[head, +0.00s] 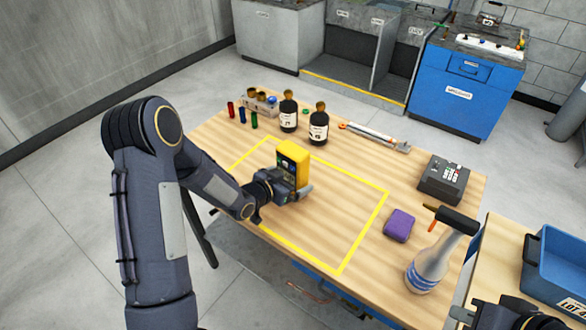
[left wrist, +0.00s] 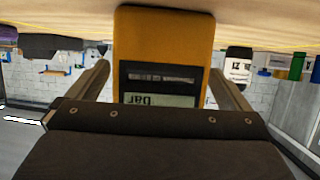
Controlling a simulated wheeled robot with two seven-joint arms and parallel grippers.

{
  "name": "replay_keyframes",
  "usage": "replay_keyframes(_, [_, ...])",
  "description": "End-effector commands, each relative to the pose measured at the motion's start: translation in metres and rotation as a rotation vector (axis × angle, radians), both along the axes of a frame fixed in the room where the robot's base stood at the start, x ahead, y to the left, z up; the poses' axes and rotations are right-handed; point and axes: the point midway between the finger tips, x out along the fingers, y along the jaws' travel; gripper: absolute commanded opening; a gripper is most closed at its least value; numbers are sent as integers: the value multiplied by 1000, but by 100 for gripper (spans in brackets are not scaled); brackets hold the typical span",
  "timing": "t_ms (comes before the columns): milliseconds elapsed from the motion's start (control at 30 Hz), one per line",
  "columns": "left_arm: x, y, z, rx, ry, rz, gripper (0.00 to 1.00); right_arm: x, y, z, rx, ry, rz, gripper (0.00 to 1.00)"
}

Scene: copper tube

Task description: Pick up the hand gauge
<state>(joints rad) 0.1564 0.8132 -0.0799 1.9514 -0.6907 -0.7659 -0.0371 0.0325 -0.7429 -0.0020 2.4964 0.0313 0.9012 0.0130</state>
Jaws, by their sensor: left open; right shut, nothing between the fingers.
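The hand gauge (head: 293,157) is a yellow block-shaped device, standing upright inside the yellow outline on the wooden table. In the left wrist view the gauge (left wrist: 165,40) appears upside down, with a dark panel and a small display reading "Bar". My left gripper (head: 290,187) is at the gauge's lower part. In the left wrist view its open fingers (left wrist: 163,88) lie on either side of the gauge, with gaps showing. The gauge's lower part is hidden by the gripper. My right gripper (head: 508,315) shows only partly at the bottom right, shut and empty, away from the gauge.
A dark box (head: 444,179), purple block (head: 399,225) and spray bottle (head: 432,262) are at the right. A blue bin (head: 556,265) stands beyond. The outlined area is otherwise clear.

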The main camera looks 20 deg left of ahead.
Motion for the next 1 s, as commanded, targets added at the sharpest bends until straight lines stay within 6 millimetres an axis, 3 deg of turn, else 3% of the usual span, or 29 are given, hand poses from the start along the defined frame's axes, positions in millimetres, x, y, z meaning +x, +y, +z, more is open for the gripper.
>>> replay_keyframes(100, [9, -5, -3, 0, 0, -1, 100, 0, 0, 4, 0, 0, 0, 0])
replay_keyframes(367, [11, -5, -5, 0, 0, 0, 100, 0, 0, 4, 0, 0, 0, 0])
replay_keyframes(800, [11, -5, -5, 0, -1, 0, 43, 0, 0, 4, 0, 0, 0, 0])
replay_keyframes(867, [11, -6, -3, -1, -4, 0, 38, 0, 0, 4, 0, 0, 0, 0])
replay_keyframes(1000, [11, -6, -3, -1, -4, 0, 38, 0, 0, 4, 0, 0, 0, 0])
